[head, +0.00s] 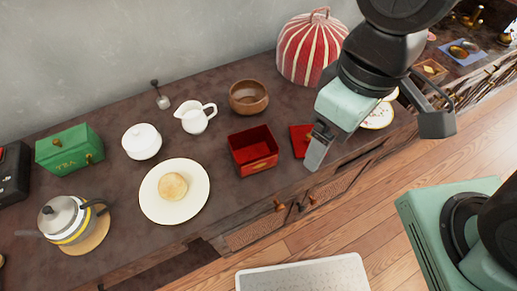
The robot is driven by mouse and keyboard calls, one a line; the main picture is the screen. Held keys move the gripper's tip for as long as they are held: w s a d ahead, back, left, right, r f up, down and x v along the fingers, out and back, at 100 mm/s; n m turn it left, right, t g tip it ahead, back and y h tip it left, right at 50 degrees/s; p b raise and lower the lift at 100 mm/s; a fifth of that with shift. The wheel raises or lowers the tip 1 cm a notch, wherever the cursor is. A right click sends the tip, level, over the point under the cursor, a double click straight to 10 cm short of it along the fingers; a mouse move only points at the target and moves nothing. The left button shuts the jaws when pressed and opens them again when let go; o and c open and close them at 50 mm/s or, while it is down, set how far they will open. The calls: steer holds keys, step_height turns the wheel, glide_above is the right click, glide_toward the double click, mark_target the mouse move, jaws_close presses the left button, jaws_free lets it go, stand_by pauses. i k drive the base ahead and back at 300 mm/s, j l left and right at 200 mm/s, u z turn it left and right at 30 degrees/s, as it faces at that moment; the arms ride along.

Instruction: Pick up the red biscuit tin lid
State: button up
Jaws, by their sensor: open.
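The red biscuit tin lid (300,138) lies flat on the dark sideboard, just right of the open red biscuit tin (252,150). Its right part is hidden behind my gripper. My gripper (317,151) is open, pointing down over the right side of the lid in this view. Its fingers overlap in the picture, and I cannot tell whether they touch the lid. I see nothing held.
A white plate with a bun (173,186), creamer (195,116), sugar bowl (141,141) and wooden bowl (248,97) stand left of the gripper. A striped red tea cosy (312,50) stands behind. A decorated plate (378,117) lies right. The sideboard's front edge is close.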

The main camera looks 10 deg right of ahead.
mark_target(302, 137)
steer(key=k+l+u, duration=0.1)
steer(key=l+u, duration=0.3)
steer(key=k+l+u, duration=0.1)
steer(key=l+u, duration=0.3)
steer(key=k+l+u, duration=0.15)
steer(key=u, duration=0.25)
